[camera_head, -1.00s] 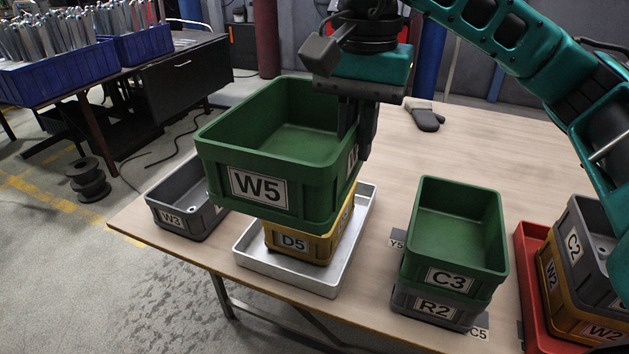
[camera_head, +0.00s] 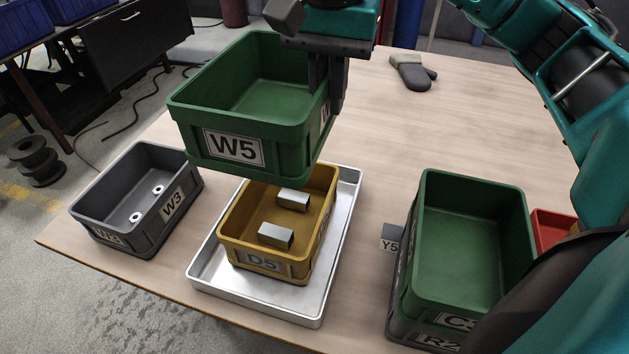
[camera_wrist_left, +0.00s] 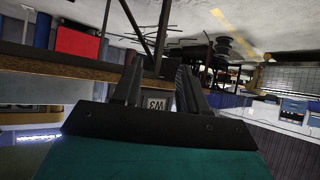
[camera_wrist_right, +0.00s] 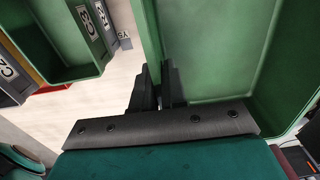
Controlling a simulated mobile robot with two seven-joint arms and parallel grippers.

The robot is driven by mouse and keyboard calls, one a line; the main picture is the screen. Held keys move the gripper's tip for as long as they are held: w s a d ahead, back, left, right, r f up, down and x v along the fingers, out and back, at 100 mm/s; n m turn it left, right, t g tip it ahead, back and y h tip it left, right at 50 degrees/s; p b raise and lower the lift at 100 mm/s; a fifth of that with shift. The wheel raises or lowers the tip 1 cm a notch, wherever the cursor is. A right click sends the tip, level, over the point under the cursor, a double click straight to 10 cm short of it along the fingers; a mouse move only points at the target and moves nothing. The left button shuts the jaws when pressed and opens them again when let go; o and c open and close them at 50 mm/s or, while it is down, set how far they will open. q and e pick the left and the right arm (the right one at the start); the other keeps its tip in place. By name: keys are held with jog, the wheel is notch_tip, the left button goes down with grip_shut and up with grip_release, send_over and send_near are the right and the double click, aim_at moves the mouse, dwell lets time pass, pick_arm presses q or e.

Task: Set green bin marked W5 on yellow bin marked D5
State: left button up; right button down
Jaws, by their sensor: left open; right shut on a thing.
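The green bin marked W5 (camera_head: 235,150) hangs in the air in the head view, above and a little behind the yellow bin marked D5 (camera_head: 262,262). My right gripper (camera_head: 327,95) is shut on the W5 bin's right wall; in the right wrist view the gripper (camera_wrist_right: 158,90) has a finger on each side of that wall. The inside of W5 that shows is empty. The D5 bin stands upright on a silver tray (camera_head: 318,312) and holds two grey metal blocks. W5 hides part of its back rim. My left gripper (camera_wrist_left: 155,85) shows open in the left wrist view.
A grey bin marked W3 (camera_head: 135,195) stands left of the tray. A green bin marked C3 (camera_head: 470,240) sits on a grey bin marked R2 (camera_head: 437,343) to the right. The table between glove and tray is clear.

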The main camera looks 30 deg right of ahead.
notch_tip(320, 180, down, 15)
jog(key=shift+r+b, duration=0.1)
jog(key=shift+b, duration=1.15)
pick_arm(q)
jog(key=shift+w+d+f, duration=0.2)
jog(key=shift+f, duration=0.2)
jog(key=shift+w+d+f, duration=0.15)
jog(key=shift+f, duration=0.25)
jog(key=shift+f, duration=0.1)
jog(key=shift+f+b, duration=0.7)
jog(key=shift+b, duration=0.05)
pick_arm(e)
jog(key=shift+w+f, duration=0.1)
jog(key=shift+f, duration=0.5)
jog(key=c, duration=1.2)
grip_release()
pick_arm(q)
jog(key=shift+r, duration=0.1)
